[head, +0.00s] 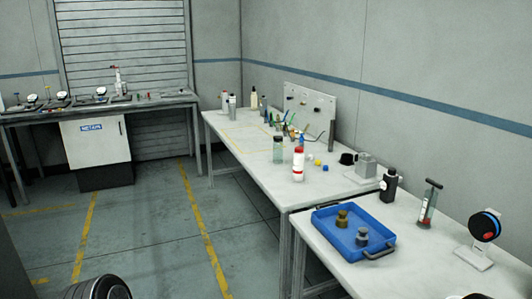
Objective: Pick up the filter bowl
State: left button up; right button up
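I cannot tell for certain which thing is the filter bowl. A greenish see-through container (278,150) stands upright on the long table, left of a white bottle with a red band (298,164). On the nearer table, a blue tray (335,243) holds a brass-coloured fitting (341,220) and a grey metal fitting (362,238). A black cup-like thing (346,158) sits beside a grey metal block (366,165). Neither of my grippers is in view.
A dark bottle (389,185), a hand pump (429,204) and a reel on a stand (485,228) stand right of the tray. A white panel (309,105) backs the long table (245,170). Open floor (150,225) lies to the left.

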aim_at(278, 147)
jog(key=u, duration=1.05)
jog(key=i, duration=4.65)
jog(key=z, duration=3.7)
